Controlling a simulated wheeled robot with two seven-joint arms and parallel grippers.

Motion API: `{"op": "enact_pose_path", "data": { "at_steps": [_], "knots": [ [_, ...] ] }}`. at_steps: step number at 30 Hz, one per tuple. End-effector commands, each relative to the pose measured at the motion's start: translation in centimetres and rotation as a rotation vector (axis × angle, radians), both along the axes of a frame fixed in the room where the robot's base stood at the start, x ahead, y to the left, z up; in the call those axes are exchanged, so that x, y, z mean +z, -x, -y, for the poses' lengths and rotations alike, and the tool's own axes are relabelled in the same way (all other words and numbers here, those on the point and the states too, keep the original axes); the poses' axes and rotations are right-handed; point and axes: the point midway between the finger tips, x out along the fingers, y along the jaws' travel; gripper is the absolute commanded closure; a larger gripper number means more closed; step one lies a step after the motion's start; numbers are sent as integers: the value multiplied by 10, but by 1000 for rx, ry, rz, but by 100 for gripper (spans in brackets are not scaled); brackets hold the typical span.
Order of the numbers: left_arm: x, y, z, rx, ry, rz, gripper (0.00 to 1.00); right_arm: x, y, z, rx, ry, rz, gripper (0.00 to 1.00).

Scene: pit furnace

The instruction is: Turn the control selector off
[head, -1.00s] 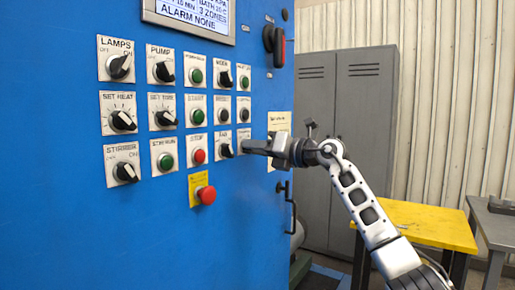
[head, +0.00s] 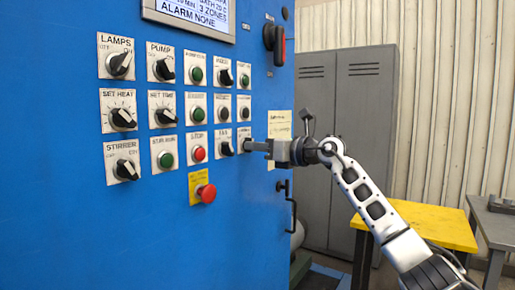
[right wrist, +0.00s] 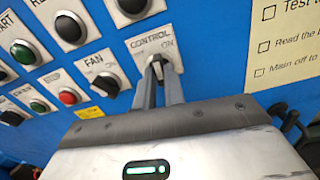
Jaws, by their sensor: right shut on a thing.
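The control selector (right wrist: 156,66) is on a white plate marked CONTROL in the right wrist view, with ON readable at its right. In the head view its plate (head: 244,132) is at the right end of the bottom row, and the knob is mostly hidden by my gripper. My right gripper (right wrist: 158,78) is shut on the selector knob, one finger on each side. It also shows in the head view (head: 250,146), reaching in from the right. The fingers hide part of the OFF side of the plate. My left gripper is not in view.
The fan selector (right wrist: 105,84) is just left of the held knob. A red stop button (head: 199,153) and an emergency button (head: 206,194) are further left. A paper checklist (head: 279,131) hangs close to my gripper. A yellow table (head: 425,225) stands at the right.

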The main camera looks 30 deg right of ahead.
Motion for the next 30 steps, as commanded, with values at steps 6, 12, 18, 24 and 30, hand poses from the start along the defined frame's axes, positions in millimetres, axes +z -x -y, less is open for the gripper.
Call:
{"op": "enact_pose_path", "data": {
  "at_steps": [6,12,18,24,30],
  "knots": [
    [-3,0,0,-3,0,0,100,0,0,1,-1,191,79,100],
    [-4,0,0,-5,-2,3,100,0,0,1,-1,349,144,100],
    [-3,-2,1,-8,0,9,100,0,0,1,-1,473,195,100],
    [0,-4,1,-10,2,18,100,0,0,1,-1,552,229,100],
    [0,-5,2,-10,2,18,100,0,0,1,0,591,245,100]
  ]
}}
